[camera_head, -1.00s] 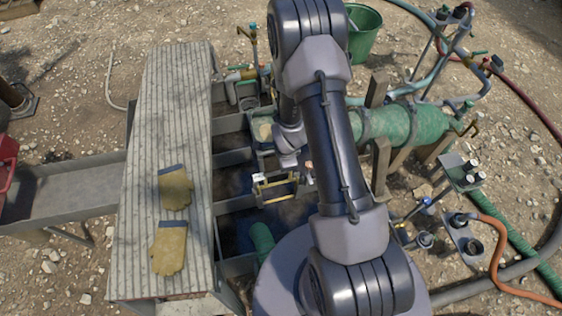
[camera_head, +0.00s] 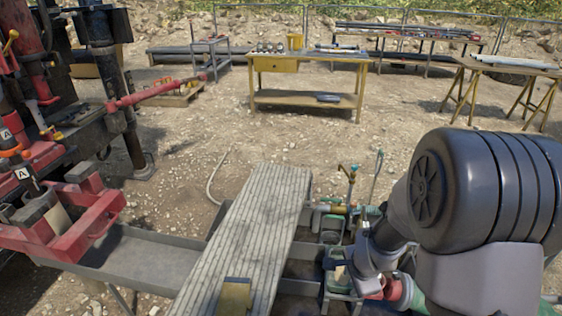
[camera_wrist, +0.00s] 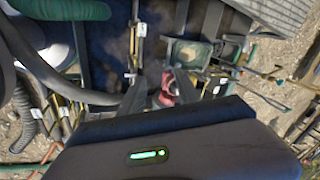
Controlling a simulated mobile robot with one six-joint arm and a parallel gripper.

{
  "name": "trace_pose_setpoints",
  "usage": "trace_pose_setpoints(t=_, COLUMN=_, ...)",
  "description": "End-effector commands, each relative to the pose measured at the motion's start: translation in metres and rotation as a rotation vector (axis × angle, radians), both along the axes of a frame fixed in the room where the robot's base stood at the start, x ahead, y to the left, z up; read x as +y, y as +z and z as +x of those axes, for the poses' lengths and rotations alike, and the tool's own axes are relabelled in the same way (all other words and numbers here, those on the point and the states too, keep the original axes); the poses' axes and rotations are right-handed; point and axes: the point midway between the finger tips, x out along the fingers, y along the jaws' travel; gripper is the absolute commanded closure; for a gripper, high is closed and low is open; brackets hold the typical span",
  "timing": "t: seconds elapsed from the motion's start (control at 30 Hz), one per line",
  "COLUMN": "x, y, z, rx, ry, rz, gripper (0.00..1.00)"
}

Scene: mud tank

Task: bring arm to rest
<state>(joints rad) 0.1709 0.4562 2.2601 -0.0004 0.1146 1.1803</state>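My arm fills the right side of the head view, and its grey wrist (camera_head: 372,250) hangs over the mud tank. My gripper's fingertips are hidden in the head view. In the wrist view my gripper (camera_wrist: 160,92) points down into the tank, with its two dark fingers apart. A small red thing (camera_wrist: 167,96) shows between and beyond the fingers; I see no grip on it. The tank (camera_head: 302,287) has grey dividing walls and lies partly behind my arm.
A grey trough (camera_head: 150,260) and red machinery (camera_head: 75,225) stand left. A yellow workbench (camera_head: 305,75) stands at the back. Open gravel lies between.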

Motion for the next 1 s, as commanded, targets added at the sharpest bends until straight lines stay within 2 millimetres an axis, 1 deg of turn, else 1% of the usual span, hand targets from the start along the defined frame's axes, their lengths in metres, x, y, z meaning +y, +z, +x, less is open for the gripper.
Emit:
trace_pose_setpoints(t=0.03, x=0.008, y=0.038, z=-0.004, rx=-0.026, ry=0.076, rz=-0.021, gripper=0.61)
trace_pose_setpoints(t=0.07, x=0.015, y=0.059, z=-0.01, rx=-0.034, ry=0.13, rz=-0.035, gripper=0.61)
trace_pose_setpoints(t=0.1, x=0.023, y=0.086, z=-0.02, rx=-0.047, ry=0.203, rz=-0.052, gripper=0.61)
trace_pose_setpoints(t=0.17, x=0.036, y=0.123, z=-0.039, rx=-0.067, ry=0.314, rz=-0.076, gripper=0.61)
trace_pose_setpoints(t=0.2, x=0.046, y=0.145, z=-0.054, rx=-0.083, ry=0.389, rz=-0.092, gripper=0.61)
trace_pose_setpoints(t=0.27, x=0.059, y=0.174, z=-0.078, rx=-0.108, ry=0.503, rz=-0.116, gripper=0.61)
trace_pose_setpoints(t=0.3, x=0.068, y=0.19, z=-0.096, rx=-0.126, ry=0.578, rz=-0.132, gripper=0.61)
trace_pose_setpoints(t=0.37, x=0.081, y=0.21, z=-0.122, rx=-0.155, ry=0.685, rz=-0.155, gripper=0.61)
trace_pose_setpoints(t=0.4, x=0.088, y=0.219, z=-0.138, rx=-0.173, ry=0.749, rz=-0.168, gripper=0.61)
trace_pose_setpoints(t=0.5, x=0.102, y=0.234, z=-0.17, rx=-0.209, ry=0.878, rz=-0.195, gripper=0.61)
trace_pose_setpoints(t=0.6, x=0.109, y=0.239, z=-0.188, rx=-0.231, ry=0.951, rz=-0.211, gripper=0.61)
trace_pose_setpoints(t=0.7, x=0.111, y=0.241, z=-0.194, rx=-0.238, ry=0.976, rz=-0.216, gripper=0.61)
trace_pose_setpoints(t=1.0, x=0.111, y=0.241, z=-0.193, rx=-0.238, ry=0.976, rz=-0.216, gripper=0.61)
